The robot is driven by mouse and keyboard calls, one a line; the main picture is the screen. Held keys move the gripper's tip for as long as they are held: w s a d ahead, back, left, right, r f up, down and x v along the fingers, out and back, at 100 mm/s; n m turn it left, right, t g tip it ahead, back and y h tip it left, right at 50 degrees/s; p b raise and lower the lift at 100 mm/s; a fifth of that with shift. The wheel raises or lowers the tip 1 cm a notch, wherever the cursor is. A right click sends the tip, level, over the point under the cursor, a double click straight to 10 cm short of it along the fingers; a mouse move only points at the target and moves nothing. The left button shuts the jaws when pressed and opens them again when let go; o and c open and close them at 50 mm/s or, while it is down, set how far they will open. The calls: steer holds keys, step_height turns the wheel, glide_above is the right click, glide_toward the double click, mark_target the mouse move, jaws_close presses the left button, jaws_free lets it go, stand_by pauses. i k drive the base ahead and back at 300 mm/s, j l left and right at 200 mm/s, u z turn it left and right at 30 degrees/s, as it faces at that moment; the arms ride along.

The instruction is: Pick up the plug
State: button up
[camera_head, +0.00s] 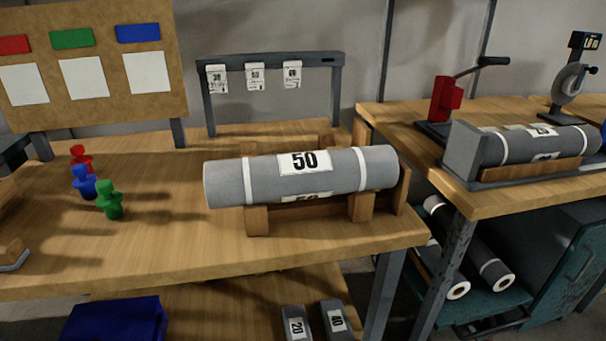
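Three small plugs stand close together on the left part of the wooden table (150,245). The red plug (82,158) is at the back, the blue plug (84,183) is in the middle, and the green plug (111,203) is at the front right. Each has a knob-like top and a wider body. The red plug is partly hidden behind the blue one. My gripper is not in view.
A grey roll labelled 50 (225,184) lies in a wooden cradle (257,220) right of the plugs. A board with colored labels (110,108) and a tag rack (209,105) stand behind. A second bench (490,208) is at right. Table space in front of the plugs is clear.

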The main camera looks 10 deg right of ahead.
mark_target(78, 150)
steer(key=j+z, duration=0.15)
steer(key=j, duration=0.25)
steer(key=k+j+z, duration=0.1)
steer(key=j, duration=0.3)
steer(key=k+j+z, duration=0.15)
steer(key=j, duration=0.2)
steer(key=i, duration=1.05)
